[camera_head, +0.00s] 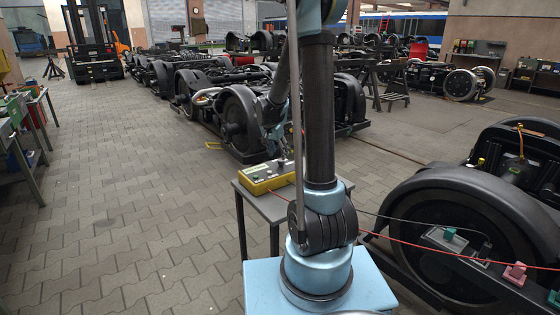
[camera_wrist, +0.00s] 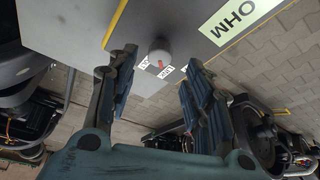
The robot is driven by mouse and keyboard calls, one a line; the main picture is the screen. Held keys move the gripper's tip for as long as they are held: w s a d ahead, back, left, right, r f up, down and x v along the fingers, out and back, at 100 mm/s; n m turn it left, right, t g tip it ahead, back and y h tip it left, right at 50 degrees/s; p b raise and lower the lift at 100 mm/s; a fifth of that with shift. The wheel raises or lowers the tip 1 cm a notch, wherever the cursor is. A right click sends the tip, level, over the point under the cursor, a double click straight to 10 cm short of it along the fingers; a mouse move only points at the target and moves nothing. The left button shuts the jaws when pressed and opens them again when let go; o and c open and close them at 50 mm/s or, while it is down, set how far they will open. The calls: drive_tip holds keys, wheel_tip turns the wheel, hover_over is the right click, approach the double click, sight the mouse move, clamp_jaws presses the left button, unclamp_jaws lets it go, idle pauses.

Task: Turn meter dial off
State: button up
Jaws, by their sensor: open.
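The meter is a yellow box with a grey face (camera_head: 268,177) on a small table in the head view. Its grey face also fills the upper part of the wrist view (camera_wrist: 185,25), with a pale "OHM" label. The round grey dial (camera_wrist: 158,55) sticks up near the face's edge. My gripper (camera_wrist: 162,60) is open, with one finger on each side of the dial in the picture. I cannot tell whether the fingers touch it. In the head view my arm hides part of the meter, and my gripper is not clear.
The small grey table (camera_head: 256,205) holds the meter. Red and black cables run right from it, past a large bogie wheel (camera_head: 455,240) with clamps on it. More bogies (camera_head: 240,110) stand behind. The paved floor at left (camera_head: 110,190) is clear.

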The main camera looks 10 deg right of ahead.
sight(281, 160)
drive_tip(key=shift+x, duration=2.45)
drive_tip(key=c, duration=1.1)
